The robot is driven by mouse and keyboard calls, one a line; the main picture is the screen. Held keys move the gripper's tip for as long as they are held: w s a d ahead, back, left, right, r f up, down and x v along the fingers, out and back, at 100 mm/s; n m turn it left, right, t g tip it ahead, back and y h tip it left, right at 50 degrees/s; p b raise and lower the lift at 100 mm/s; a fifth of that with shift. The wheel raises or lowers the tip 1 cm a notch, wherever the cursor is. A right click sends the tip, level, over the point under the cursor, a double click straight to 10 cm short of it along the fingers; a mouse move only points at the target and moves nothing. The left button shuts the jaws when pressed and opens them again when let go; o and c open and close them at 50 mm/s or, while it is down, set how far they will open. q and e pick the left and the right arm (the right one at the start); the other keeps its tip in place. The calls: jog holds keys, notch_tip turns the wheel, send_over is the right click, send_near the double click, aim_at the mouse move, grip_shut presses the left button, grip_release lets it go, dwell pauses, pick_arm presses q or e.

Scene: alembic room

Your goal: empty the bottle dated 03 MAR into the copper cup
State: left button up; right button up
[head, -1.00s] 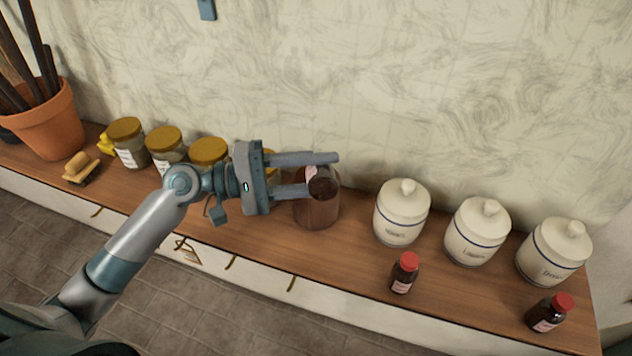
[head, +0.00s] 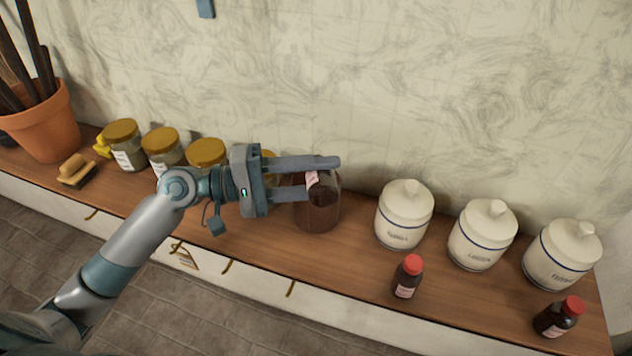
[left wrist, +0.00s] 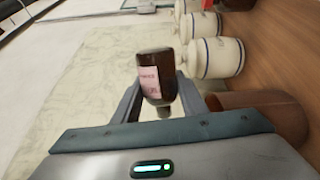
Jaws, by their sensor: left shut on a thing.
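My left gripper (head: 322,178) is shut on a small dark brown bottle (left wrist: 155,72) with a pale pink label. Its label (head: 312,179) shows between the fingers in the head view; I cannot read the date. The bottle is tilted, with its narrow end towards the bottom of the left wrist view. The brown copper cup (head: 316,218) stands on the shelf just below the fingers, partly hidden by them. The cup also shows at the right of the left wrist view (left wrist: 275,108). I cannot see whether liquid is flowing. My right gripper is out of view.
Two red-capped bottles (head: 407,277) (head: 558,317) stand near the shelf's front edge. Three white lidded jars (head: 403,215) stand right of the cup. Several gold-lidded glass jars (head: 124,147), a brush (head: 76,170) and a terracotta pot (head: 45,125) stand to the left.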

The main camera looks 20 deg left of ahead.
pick_arm(q)
jog(key=shift+f+m+b, duration=0.2)
jog(key=shift+m+b, duration=0.2)
jog(key=shift+b, duration=0.1)
jog(key=shift+f+m+b, duration=0.3)
jog(key=shift+m+b, duration=0.1)
jog(key=shift+b, duration=0.45)
jog(key=shift+s, duration=0.1)
jog(key=shift+m, duration=0.3)
jog(key=shift+f+m+b, duration=0.25)
jog(key=shift+m+b, duration=0.25)
jog(key=shift+b, duration=0.65)
